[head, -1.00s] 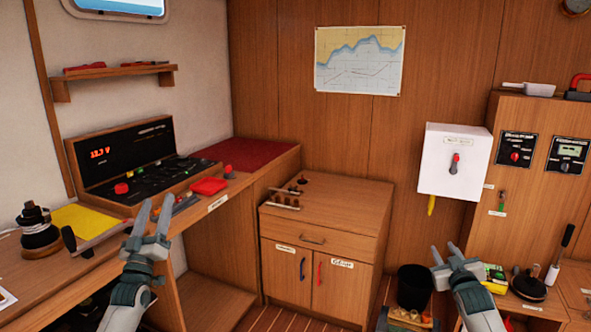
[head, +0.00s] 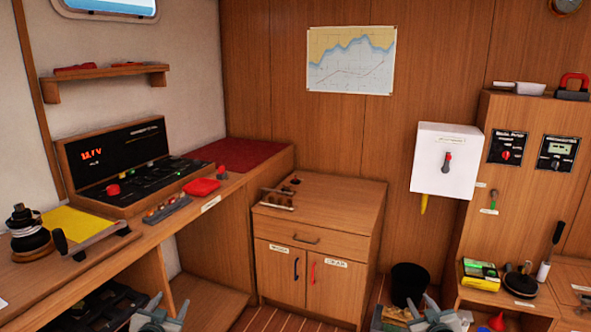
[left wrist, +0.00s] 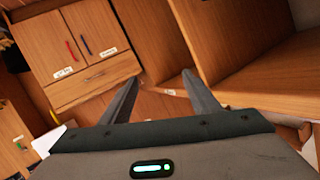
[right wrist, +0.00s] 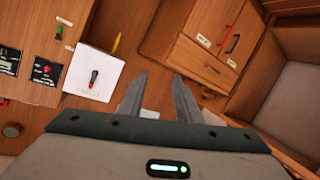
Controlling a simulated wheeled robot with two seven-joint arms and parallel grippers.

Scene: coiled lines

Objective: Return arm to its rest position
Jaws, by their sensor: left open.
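My left gripper (head: 168,305) is at the bottom edge of the head view, low in front of the desk. In the left wrist view its two fingers (left wrist: 160,82) are spread with nothing between them. My right gripper (head: 418,302) is at the bottom edge of the head view, in front of the black bin. In the right wrist view its fingers (right wrist: 159,78) stand apart and empty. Most of both arms is below the head view.
A desk (head: 222,200) with an instrument panel (head: 120,165) runs along the left. A wooden cabinet (head: 335,215) stands in the middle. A black bin (head: 409,283) is on the floor. A white switch box (head: 443,190) hangs on the wall. Low shelving is at the right.

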